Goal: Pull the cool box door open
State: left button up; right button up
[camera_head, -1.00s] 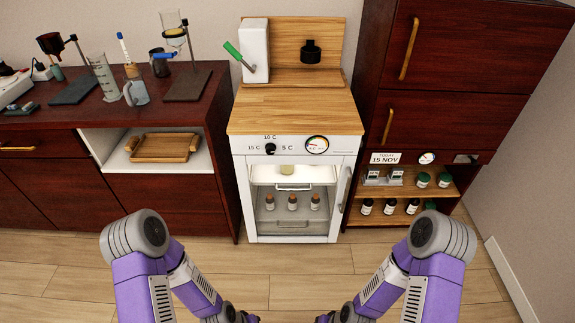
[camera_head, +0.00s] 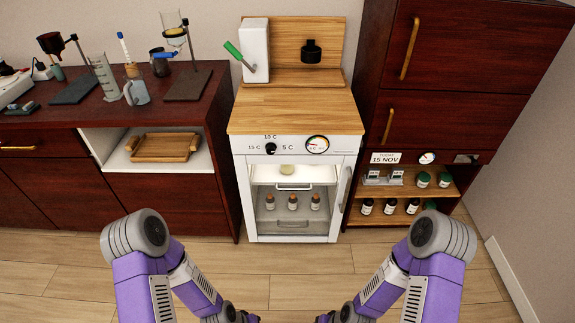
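The cool box (camera_head: 238,146) is a white cabinet with a wooden top, standing in the middle against the back wall. Its glass door (camera_head: 292,222) appears shut. A vertical metal door handle (camera_head: 344,190) runs along the right side of the door. Through the glass I see several small brown bottles (camera_head: 292,202) on a shelf and a pale container (camera_head: 287,169) above them. Both my arms come in at the bottom edge, well short of the cool box.
A dark wood bench with lab glassware (camera_head: 103,78) and a wooden tray (camera_head: 163,147) in an open recess stands left. A tall dark cabinet (camera_head: 452,50) with open bottle shelves (camera_head: 440,190) stands close on the right. The wooden floor (camera_head: 300,270) before the cool box is clear.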

aim_at(347, 163)
jog(key=k, duration=0.6)
jog(key=u, duration=0.65)
jog(key=i, duration=1.5)
jog(key=z, duration=0.8)
